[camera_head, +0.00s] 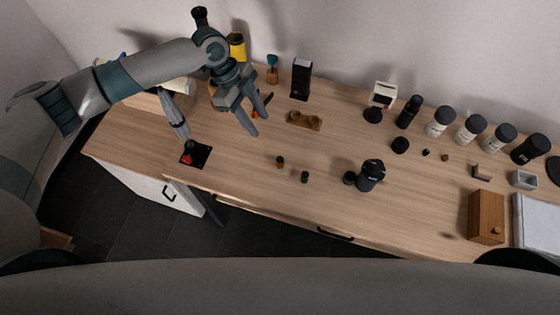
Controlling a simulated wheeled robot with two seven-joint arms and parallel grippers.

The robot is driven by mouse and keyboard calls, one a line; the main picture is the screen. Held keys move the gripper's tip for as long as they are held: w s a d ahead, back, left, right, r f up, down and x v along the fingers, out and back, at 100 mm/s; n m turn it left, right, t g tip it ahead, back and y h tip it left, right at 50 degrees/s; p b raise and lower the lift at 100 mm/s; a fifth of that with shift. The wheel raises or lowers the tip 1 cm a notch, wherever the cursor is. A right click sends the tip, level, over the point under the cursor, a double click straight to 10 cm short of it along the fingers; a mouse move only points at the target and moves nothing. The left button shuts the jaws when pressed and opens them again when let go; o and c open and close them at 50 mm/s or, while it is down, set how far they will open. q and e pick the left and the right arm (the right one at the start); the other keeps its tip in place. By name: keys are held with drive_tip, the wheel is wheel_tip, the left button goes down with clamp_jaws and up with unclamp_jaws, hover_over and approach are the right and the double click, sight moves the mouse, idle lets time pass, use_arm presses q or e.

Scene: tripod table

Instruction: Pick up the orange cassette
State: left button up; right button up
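A small dark cylinder with an orange-brown band, which looks like the orange cassette (280,162), stands on the wooden table (240,182) near its front edge. A similar dark green cassette (305,177) stands to its right and nearer the edge. My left gripper (259,126) reaches in from the upper left, its fingers pointing down and spread apart with nothing seen between them. It shows above and behind the orange cassette, apart from it. My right gripper is not in view.
A black camera body (371,175) stands right of the cassettes. A wooden holder (304,120) lies behind them. Several jars (470,129) line the back right, and a wooden box (486,217) stands at front right. A black pad (201,153) lies at left.

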use_arm(q)
drive_tip(key=b, duration=0.7)
hover_over(279, 158)
drive_tip(key=w+a, duration=0.2)
wheel_tip(279, 158, down, 10)
drive_tip(key=shift+s+f, duration=0.35)
drive_tip(key=shift+f, duration=0.1)
drive_tip(key=shift+b+x, duration=1.9)
drive_tip(key=shift+x, duration=0.7)
drive_tip(key=shift+s+a, duration=0.1)
clamp_jaws()
